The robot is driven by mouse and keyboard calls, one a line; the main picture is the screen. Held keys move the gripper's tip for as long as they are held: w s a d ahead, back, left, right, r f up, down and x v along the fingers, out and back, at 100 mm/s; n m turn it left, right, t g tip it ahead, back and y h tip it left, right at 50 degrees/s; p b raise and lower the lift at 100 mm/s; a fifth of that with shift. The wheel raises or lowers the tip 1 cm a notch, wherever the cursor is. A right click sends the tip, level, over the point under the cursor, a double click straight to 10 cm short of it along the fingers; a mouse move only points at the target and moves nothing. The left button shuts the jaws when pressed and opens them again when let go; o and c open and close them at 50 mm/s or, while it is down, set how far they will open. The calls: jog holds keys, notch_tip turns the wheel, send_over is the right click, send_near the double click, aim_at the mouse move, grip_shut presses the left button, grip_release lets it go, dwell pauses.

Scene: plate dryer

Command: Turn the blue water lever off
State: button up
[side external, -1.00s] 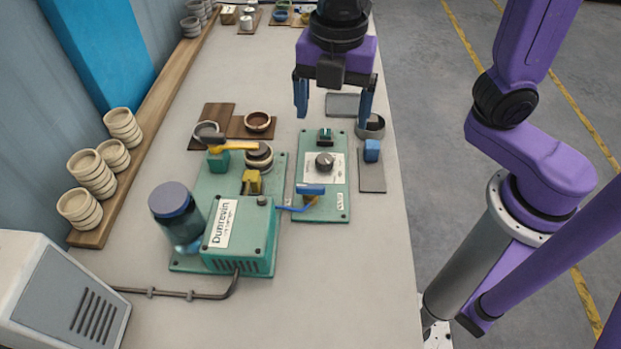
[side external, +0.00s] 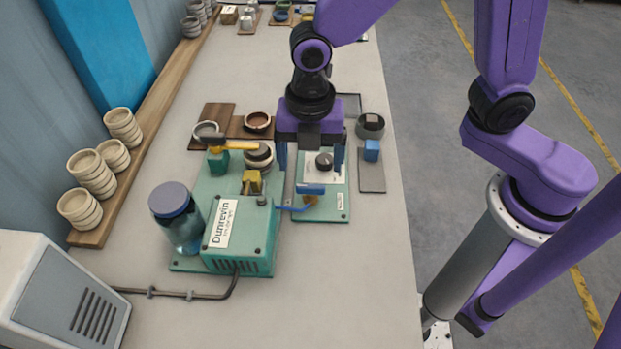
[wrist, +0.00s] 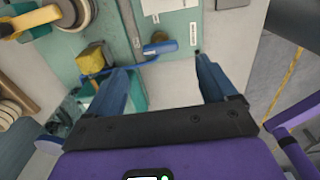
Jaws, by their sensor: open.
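The blue water lever (side external: 310,189) sits on a brass valve at the near end of a green control plate (side external: 335,213). In the wrist view the lever (wrist: 160,47) lies roughly crosswise, just beyond my fingertips. My gripper (side external: 311,165) is open and empty above the plate, its blue fingers pointing down. A blue pipe runs left from the valve.
A green Dunrevin machine (side external: 250,240) with a glass jar (side external: 177,222) stands left of the plate. A yellow-handled lever (side external: 230,145) rises behind it. A blue block (side external: 371,150) sits on a dark board at right. The near tabletop is mostly clear.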

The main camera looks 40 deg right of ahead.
aim_at(311, 186)
notch_tip(311, 186, down, 7)
jog(key=shift+r, duration=0.15)
dwell(0.4)
jog(key=c, duration=1.1)
